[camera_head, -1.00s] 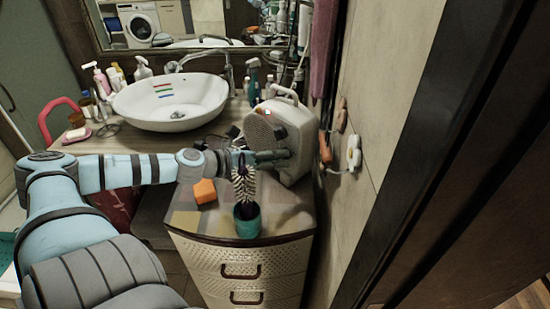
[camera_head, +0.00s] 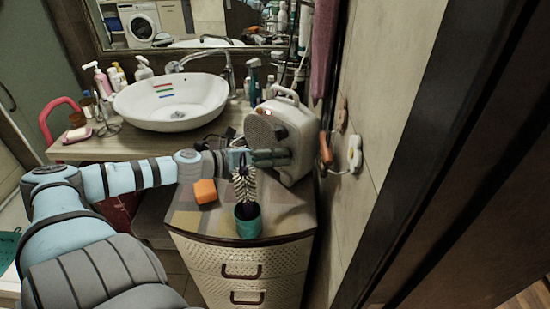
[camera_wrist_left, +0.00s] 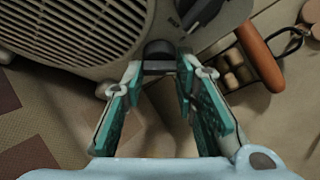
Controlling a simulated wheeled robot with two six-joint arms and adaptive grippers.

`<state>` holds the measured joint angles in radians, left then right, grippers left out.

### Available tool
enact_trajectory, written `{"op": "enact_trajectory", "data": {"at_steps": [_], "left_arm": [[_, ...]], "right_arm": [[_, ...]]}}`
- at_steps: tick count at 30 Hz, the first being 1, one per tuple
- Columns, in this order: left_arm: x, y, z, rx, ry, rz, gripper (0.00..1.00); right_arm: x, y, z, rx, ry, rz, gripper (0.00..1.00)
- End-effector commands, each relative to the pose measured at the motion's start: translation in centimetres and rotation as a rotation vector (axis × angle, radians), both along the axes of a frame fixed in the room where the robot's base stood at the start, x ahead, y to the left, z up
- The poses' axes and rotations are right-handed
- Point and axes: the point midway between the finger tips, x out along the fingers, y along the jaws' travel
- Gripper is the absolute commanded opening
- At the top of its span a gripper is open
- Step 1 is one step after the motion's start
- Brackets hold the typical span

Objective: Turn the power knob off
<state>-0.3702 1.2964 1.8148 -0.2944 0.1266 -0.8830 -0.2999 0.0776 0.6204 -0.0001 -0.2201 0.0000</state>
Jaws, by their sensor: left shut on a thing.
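The beige appliance (camera_head: 292,119) with a round grille and a top handle stands on the cabinet top. Its grille side (camera_wrist_left: 65,28) fills the upper left of the left wrist view. A dark knob (camera_wrist_left: 158,50) sits at its lower edge, between my left fingertips. Another dark knob (camera_wrist_left: 200,12) with markings beside it shows higher right, clear of the fingers. I cannot read which is the power knob. My left gripper (camera_head: 277,157) reaches the appliance's front from the left and is shut on the nearer knob (camera_wrist_left: 158,70). My right gripper is not in view.
A brush in a teal cup (camera_head: 248,220) stands just below my left gripper, with an orange block (camera_head: 205,191) to its left. A white basin (camera_head: 172,103) and bottles are behind. The tiled wall (camera_head: 385,130) is close on the right.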

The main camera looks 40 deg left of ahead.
Motion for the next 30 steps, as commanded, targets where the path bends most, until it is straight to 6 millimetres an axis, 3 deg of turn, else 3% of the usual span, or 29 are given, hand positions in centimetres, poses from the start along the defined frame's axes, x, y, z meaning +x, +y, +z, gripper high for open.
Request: {"op": "enact_trajectory", "data": {"at_steps": [18, 30], "left_arm": [[0.0, 0.15, -0.35, -0.513, 0.053, 0.001, 0.0], [0.0, 0.19, -0.38, -0.652, 0.069, 0.001, 0.0]], "right_arm": [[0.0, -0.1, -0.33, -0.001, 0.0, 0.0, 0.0], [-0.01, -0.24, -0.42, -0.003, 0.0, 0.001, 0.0]]}}
